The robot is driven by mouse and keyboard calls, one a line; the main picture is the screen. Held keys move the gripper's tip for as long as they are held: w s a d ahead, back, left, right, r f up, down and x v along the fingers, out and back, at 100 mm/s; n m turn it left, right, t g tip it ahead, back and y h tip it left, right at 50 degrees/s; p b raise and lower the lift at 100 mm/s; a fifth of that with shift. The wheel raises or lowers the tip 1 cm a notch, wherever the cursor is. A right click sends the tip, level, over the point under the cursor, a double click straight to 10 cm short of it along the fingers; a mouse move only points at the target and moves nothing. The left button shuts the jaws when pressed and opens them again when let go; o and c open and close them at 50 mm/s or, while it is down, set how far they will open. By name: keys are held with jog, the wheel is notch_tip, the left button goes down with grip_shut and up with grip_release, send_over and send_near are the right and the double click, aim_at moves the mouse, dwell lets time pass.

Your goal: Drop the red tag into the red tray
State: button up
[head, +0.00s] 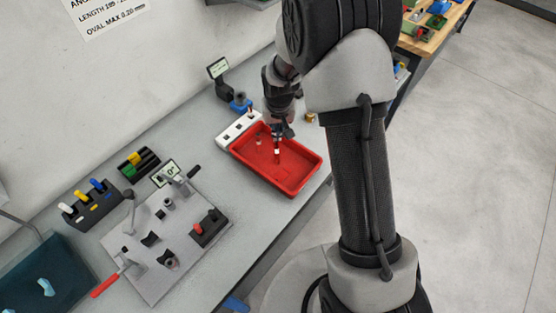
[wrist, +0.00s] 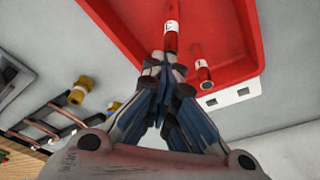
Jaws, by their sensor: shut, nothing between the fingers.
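The red tray (head: 306,178) stands on the bench, and its red floor and wall fill the top of the wrist view (wrist: 248,30). A red tag with a white band (head: 277,152) is over the tray floor just below my gripper; it also shows in the wrist view (wrist: 171,36), just beyond the fingertips. I cannot tell if it touches the floor. A second red piece with a white label (wrist: 203,70) is near the tray wall, also seen in the head view (head: 259,139). My gripper (wrist: 164,70) is shut and empty, pointing down over the tray.
A white socket strip (head: 238,128) lies along the tray's left side. A grey fixture plate (head: 150,262) with clamps and a red-handled lever lies lower left. A dark block with coloured pegs (head: 92,205) and a blue bin (head: 40,275) stand further left. A brass fitting (head: 310,117) is behind the tray.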

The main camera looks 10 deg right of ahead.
jog(key=shift+o, duration=1.3)
jog(key=shift+g, duration=0.6)
jog(key=s+f, duration=0.3)
jog(key=shift+s+a, duration=0.1)
jog(key=shift+s, duration=0.2)
jog(key=shift+o, duration=1.4)
notch_tip(320, 180, up, 14)
jog(key=w+t, duration=0.1)
jog(key=shift+r, duration=0.4)
jog(key=s+r+t+b, duration=0.1)
jog(key=s+r+b, duration=0.2)
jog(key=s+r, duration=0.8)
jog(key=s+f+n+t+b, duration=0.1)
jog(key=s+f+b, duration=0.1)
jog(key=s, duration=1.4)
jog(key=shift+s+f+n, duration=0.25)
jog(key=shift+s+n, duration=0.15)
